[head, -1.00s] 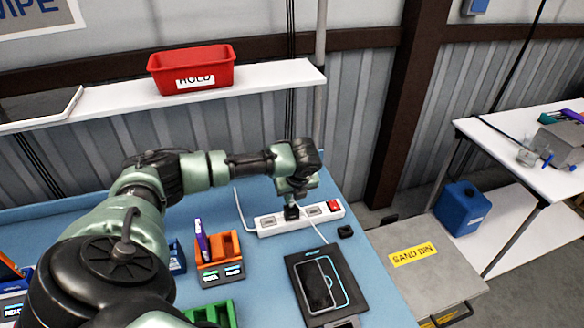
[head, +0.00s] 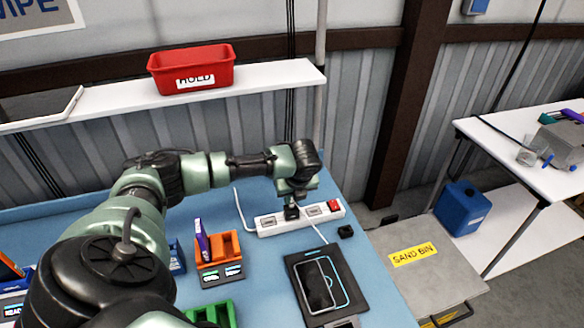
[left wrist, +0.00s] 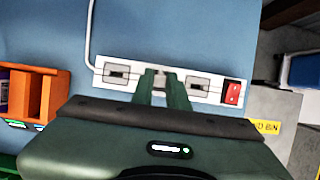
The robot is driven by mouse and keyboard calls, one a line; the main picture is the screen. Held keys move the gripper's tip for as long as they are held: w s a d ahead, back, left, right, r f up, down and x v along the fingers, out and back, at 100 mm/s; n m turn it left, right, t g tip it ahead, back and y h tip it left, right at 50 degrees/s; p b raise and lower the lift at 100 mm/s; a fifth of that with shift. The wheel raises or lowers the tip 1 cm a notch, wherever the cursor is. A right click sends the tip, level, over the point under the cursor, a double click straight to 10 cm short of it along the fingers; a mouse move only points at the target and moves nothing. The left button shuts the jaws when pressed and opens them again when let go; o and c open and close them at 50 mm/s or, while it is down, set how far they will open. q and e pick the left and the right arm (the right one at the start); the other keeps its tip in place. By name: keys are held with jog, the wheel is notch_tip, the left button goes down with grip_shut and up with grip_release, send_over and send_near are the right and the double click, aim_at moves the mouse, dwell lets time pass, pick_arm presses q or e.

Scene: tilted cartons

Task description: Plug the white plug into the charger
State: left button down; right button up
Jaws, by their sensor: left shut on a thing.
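My left gripper (head: 292,207) points down at the white power strip (head: 267,227), over its middle. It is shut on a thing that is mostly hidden. A small black block shows at the fingertips in the head view; I cannot tell whether it is the charger or part of the gripper. In the left wrist view the two green fingers (left wrist: 163,92) stand close together over the strip (left wrist: 215,96), with a pale patch between them. I cannot make out the white plug clearly. A thin white cable (head: 319,233) runs from the strip's front toward the phone (head: 315,285). My right gripper is out of view.
The phone lies on a black pad (head: 343,264). A small black block (head: 346,231) lies right of the strip. An orange holder (head: 222,258) and a green one (head: 222,312) stand to the left. A red bin (head: 190,68) sits on the shelf above.

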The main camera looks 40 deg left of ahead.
pick_arm(q)
jog(key=shift+s+f, duration=0.1)
jog(key=shift+f, duration=0.4)
dwell(0.5)
jog(key=c, duration=0.9)
grip_release()
jog(key=shift+r, duration=0.1)
jog(key=shift+r+p, duration=0.85)
jog(key=shift+r, duration=2.65)
jog(key=shift+f, duration=0.1)
